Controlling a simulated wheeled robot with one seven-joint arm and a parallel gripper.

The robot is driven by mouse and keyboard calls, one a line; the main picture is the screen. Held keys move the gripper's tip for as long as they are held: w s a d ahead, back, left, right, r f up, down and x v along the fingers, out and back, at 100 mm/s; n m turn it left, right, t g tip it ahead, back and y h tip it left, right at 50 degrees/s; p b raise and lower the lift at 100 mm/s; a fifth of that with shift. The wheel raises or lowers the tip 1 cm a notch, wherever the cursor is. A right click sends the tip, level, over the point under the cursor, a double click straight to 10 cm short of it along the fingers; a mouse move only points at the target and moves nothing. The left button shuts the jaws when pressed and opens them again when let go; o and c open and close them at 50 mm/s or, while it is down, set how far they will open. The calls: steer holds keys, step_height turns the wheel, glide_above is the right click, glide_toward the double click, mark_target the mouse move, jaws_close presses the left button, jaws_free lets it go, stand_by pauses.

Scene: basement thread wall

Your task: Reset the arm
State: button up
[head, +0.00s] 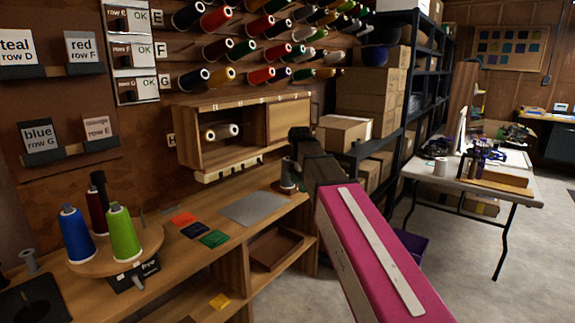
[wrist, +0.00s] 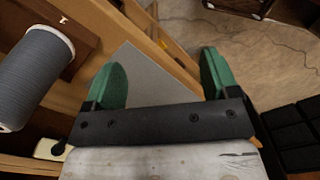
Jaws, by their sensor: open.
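My arm reaches from the lower right of the head view toward the wooden wall cabinet (head: 188,140). Its dark end stands in front of the cabinet's right side, and the fingers cannot be made out there. In the wrist view my gripper (wrist: 162,80) has two green fingertips wide apart with nothing between them. Past the fingers lie the grey mat (wrist: 150,88) and wooden edges. A large grey thread spool (wrist: 38,78) is at the left of the wrist view, apart from the fingers.
The workbench holds a round stand with blue (head: 77,235), dark red and green (head: 122,235) spools, colored swatches (head: 214,239) and a grey mat (head: 254,209). Spools hang on the wall rack above. Boxes on a black shelf (head: 408,120) and a white table (head: 470,175) stand right.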

steer(key=s+d+f+m, duration=0.4)
steer(key=s+f+m, duration=0.2)
steer(key=f, duration=0.4)
steer(key=s+d+f+m, duration=0.5)
steer(key=f+m, duration=0.3)
steer(key=f, duration=0.3)
steer(key=s+d+f+m, duration=0.5)
steer(key=f+m, duration=0.3)
steer(key=f, duration=0.2)
steer(key=shift+s+d+f, duration=0.15)
steer(key=shift+s+d, duration=0.1)
steer(key=shift+s, duration=0.65)
